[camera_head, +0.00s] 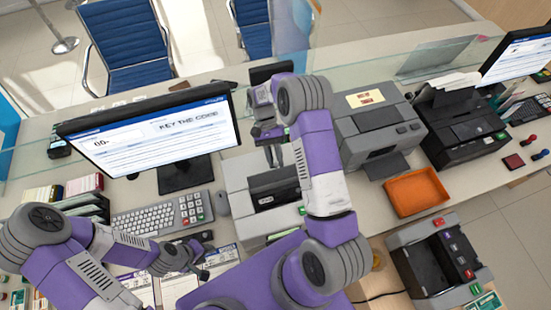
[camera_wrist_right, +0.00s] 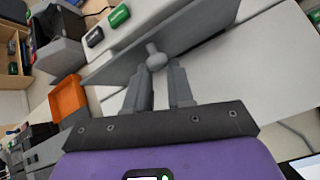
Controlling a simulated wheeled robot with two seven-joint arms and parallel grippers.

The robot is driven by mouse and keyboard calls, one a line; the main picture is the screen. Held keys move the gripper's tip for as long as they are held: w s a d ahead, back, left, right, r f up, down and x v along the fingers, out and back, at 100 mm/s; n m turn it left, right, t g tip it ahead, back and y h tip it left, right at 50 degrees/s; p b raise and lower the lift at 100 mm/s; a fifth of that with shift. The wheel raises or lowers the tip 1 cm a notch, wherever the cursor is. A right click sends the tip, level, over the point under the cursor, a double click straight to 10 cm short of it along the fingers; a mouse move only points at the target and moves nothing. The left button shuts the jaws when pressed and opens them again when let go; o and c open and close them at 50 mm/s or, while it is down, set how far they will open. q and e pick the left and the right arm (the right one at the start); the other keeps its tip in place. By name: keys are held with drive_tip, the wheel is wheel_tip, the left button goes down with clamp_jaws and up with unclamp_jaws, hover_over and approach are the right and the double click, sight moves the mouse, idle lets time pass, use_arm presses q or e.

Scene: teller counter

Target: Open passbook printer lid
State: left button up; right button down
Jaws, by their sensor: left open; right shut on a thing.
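The passbook printer (camera_head: 240,178) is a pale grey box with a dark front slot, in the middle of the counter in the head view. My right arm hides part of it. My right gripper (camera_wrist_right: 157,66) is shut on a small grey knob (camera_wrist_right: 154,50) on a flat grey panel, apparently the printer lid (camera_wrist_right: 112,70). The panel looks tilted in the right wrist view, but I cannot tell how far it is raised. In the head view my right gripper (camera_head: 273,155) is over the printer's back part. My left gripper (camera_head: 198,270) is open and empty, low in front of the keyboard.
A monitor (camera_head: 160,140) and keyboard (camera_head: 160,214) stand left of the printer. A larger grey machine (camera_head: 378,125) and an orange tray (camera_head: 416,191) stand to its right. A glass screen (camera_head: 350,60) runs along the counter's back.

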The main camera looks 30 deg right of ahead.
drive_tip(key=shift+w+a+f, duration=0.1)
drive_tip(key=shift+a+f, duration=0.15)
drive_tip(key=shift+a, duration=0.15)
drive_tip(key=c, duration=1.2)
unclamp_jaws()
drive_tip(key=shift+c, duration=0.2)
drive_tip(key=shift+o, duration=1.3)
drive_tip(key=shift+w+a, duration=0.15)
drive_tip(key=shift+d+r, duration=0.1)
drive_tip(key=shift+d, duration=0.15)
drive_tip(key=shift+w+r, duration=0.25)
drive_tip(key=b+v, duration=0.1)
drive_tip(key=v, duration=0.5)
drive_tip(key=shift+w+d+r, duration=0.2)
drive_tip(key=shift+r, duration=0.1)
drive_tip(key=shift+s+f, duration=0.1)
